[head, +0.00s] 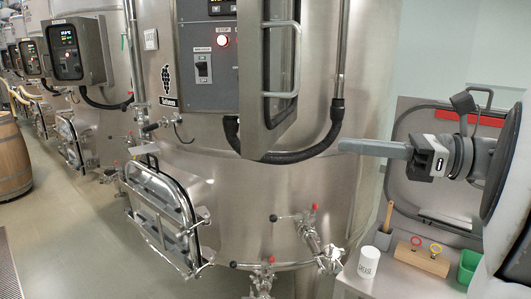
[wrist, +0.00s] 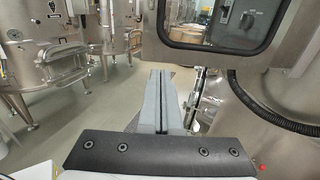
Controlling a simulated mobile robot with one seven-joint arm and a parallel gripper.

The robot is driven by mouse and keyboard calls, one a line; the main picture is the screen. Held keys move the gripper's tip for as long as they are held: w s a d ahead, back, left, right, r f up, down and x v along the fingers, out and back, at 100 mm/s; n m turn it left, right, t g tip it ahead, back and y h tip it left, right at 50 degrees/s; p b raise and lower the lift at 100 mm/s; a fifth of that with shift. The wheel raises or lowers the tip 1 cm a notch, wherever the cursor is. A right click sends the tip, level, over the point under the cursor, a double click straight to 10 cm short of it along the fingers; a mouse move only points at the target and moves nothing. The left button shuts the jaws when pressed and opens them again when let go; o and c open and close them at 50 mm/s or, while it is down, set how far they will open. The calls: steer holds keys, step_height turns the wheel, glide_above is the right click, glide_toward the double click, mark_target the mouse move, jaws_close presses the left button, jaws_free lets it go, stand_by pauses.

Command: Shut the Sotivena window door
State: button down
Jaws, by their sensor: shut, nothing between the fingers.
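The window door (head: 252,100) is a steel-framed panel with a dark pane and a bar handle (head: 297,62). It stands swung open from the right of the grey control box (head: 205,92) on the large steel vat, leaving the box's face exposed. A label with a grape mark (head: 168,100) is left of the box; its lettering is too small to read surely. My gripper (head: 342,147) is shut and empty, right of the door and apart from it, pointing left. In the wrist view the shut fingers (wrist: 158,74) are below the door frame (wrist: 215,52).
A black hose (head: 290,153) loops beneath the box. A hatch (head: 160,210) and valves (head: 310,225) project from the vat lower down. A bench at right holds a white cup (head: 368,262), a wooden block (head: 422,260) and a green container (head: 468,267).

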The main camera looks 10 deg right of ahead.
mark_target(266, 136)
steer(key=p+x, duration=0.1)
steer(key=x, duration=1)
steer(key=shift+w+a+r, duration=0.1)
steer(key=shift+w+a, duration=0.05)
steer(key=shift+a, duration=0.25)
